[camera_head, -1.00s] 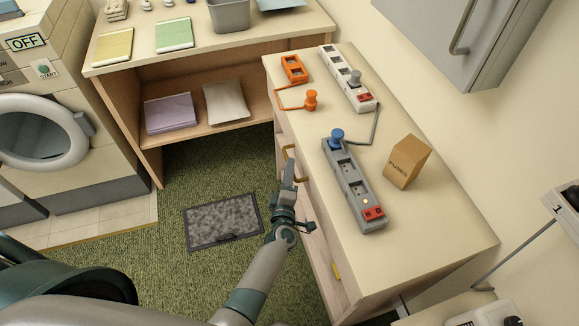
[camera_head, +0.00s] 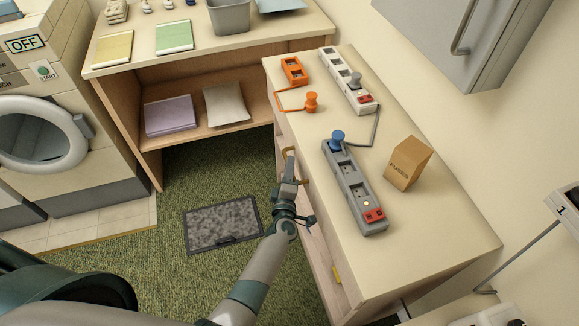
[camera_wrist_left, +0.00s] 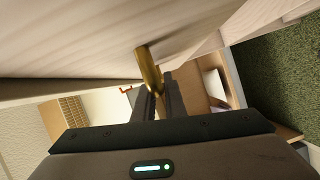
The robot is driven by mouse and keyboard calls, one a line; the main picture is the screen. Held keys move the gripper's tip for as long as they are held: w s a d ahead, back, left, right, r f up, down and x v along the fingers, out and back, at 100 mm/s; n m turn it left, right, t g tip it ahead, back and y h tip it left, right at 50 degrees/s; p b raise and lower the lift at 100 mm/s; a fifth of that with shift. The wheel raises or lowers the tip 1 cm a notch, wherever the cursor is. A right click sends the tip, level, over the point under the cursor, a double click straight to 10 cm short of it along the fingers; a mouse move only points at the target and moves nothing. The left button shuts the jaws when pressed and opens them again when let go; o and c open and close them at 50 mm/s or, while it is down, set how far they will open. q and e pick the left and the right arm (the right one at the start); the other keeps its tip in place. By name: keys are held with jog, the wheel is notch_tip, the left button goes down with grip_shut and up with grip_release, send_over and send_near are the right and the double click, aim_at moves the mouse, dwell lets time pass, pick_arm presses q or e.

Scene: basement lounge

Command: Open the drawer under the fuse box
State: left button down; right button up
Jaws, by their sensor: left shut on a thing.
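The grey fuse box (camera_head: 450,40) hangs on the wall at the upper right, above a pale wooden cabinet (camera_head: 440,240). The cabinet's drawer fronts face left; a drawer front (camera_wrist_left: 90,30) fills the top of the left wrist view. Its brass handle (camera_head: 286,153) also shows in the left wrist view (camera_wrist_left: 148,68), between the fingers. My left gripper (camera_head: 290,165) is shut on this handle, at the cabinet's left face. Whether the drawer stands slightly out is hard to tell. My right gripper is not in view.
On the cabinet top are a grey power strip (camera_head: 354,190), a white one (camera_head: 345,75), an orange socket (camera_head: 294,69) and a fuses carton (camera_head: 408,164). A mat (camera_head: 222,222) lies on the green carpet left of my arm. A washing machine (camera_head: 60,130) stands far left.

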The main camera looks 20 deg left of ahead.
pick_arm(q)
jog(key=shift+s+a, duration=0.1)
jog(key=s+a, duration=0.7)
jog(key=a, duration=0.3)
jog(key=s+a, duration=0.7)
jog(key=a, duration=0.3)
jog(key=shift+a, duration=0.35)
jog(key=c, duration=1.8)
grip_release()
jog(key=shift+c, duration=0.2)
jog(key=shift+s, duration=0.1)
